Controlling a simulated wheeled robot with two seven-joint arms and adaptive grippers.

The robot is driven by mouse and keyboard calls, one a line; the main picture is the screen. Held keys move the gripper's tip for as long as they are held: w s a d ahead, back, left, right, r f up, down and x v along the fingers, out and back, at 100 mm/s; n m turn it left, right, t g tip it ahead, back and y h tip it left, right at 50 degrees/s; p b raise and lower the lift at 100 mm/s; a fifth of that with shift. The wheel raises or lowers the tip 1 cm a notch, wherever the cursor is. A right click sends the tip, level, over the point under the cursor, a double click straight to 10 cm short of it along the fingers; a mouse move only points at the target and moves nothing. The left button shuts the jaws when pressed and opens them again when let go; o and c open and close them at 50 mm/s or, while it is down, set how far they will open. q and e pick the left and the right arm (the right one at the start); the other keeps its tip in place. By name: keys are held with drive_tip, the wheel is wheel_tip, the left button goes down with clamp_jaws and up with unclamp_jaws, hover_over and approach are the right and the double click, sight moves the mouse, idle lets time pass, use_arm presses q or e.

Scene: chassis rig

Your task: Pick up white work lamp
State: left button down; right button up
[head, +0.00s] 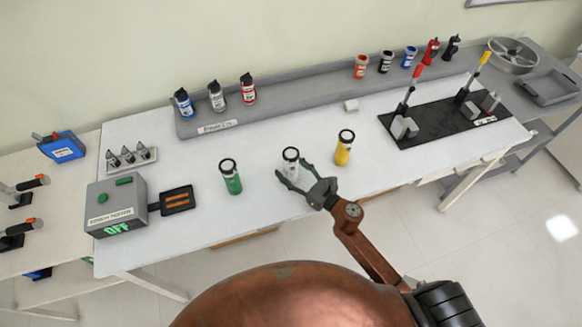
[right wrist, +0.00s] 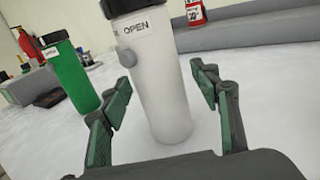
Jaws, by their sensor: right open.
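The white work lamp (head: 291,168) stands upright on the white table, between a green lamp and a yellow lamp. It has a dark top. My right gripper (head: 294,176) is open, with its fingers reaching around the lower part of the white lamp. In the right wrist view the white lamp (right wrist: 160,85) stands between the two open fingers (right wrist: 165,115), with a gap to the fingers on each side. An "OPEN" label and a grey button show near its top. My left gripper is not in view.
The green lamp (head: 231,178) stands to the left and the yellow lamp (head: 344,150) to the right. A grey box reading "OFF" (head: 118,205) is at the left. A raised grey shelf (head: 310,97) with bottles runs along the back. A black mat (head: 440,122) with clamps lies at the right.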

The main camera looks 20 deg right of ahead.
drive_tip(key=c, duration=1.5)
